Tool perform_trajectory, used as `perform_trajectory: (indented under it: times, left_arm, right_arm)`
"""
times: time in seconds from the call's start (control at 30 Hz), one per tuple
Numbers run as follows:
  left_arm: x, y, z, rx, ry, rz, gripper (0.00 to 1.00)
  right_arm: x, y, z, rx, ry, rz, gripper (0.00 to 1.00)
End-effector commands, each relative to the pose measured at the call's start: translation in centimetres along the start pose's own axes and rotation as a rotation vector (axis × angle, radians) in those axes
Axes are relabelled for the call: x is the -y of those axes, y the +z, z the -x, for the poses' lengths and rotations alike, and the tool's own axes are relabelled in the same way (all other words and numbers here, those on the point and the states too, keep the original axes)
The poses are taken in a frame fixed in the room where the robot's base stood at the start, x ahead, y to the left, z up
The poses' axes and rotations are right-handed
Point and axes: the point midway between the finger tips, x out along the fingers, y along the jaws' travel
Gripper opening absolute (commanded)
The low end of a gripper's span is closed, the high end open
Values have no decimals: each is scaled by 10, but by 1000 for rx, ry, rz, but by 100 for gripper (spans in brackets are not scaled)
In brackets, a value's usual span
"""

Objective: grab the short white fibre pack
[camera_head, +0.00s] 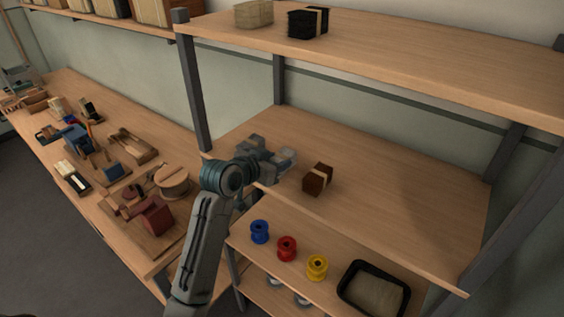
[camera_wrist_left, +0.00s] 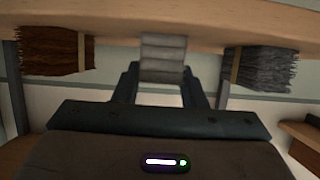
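In the left wrist view, a pale grey-white block (camera_wrist_left: 163,56) with faint bands across it, seemingly the short white fibre pack, sits between the fingers of my left gripper (camera_wrist_left: 160,72). The fingers are close to both its sides; I cannot tell whether they press on it. In the head view my left gripper (camera_head: 283,162) is at the middle shelf (camera_head: 400,205), near its front left part. The pale pack is mostly hidden there. My right gripper is not in view.
A brown bristle pack (camera_head: 318,179) stands just right of my left gripper. A grey pack (camera_wrist_left: 262,68) is on the other side. Cream (camera_head: 253,14) and black (camera_head: 308,23) packs lie on the upper shelf. Spools and a black tray (camera_head: 373,290) are below. The middle shelf's right side is clear.

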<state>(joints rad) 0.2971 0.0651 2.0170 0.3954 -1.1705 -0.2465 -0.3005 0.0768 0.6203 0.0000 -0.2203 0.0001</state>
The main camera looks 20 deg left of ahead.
Motion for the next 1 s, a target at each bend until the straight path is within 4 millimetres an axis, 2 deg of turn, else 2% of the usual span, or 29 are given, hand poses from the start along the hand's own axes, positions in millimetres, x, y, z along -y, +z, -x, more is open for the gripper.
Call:
perform_trajectory:
  times: [0.07,0.47,0.57,0.8,1.0]
  left_arm:
    - [0,0,0,0,0,0,15]
    - [0,-7,2,-3,0,-2,15]
    - [0,-17,7,-5,-1,-3,15]
    - [0,-58,23,-7,-1,-4,15]
    - [0,-83,34,-4,0,-2,15]
  right_arm:
    - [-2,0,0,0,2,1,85]
    - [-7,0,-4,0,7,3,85]
    - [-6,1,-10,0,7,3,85]
    - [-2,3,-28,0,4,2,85]
    - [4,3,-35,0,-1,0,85]
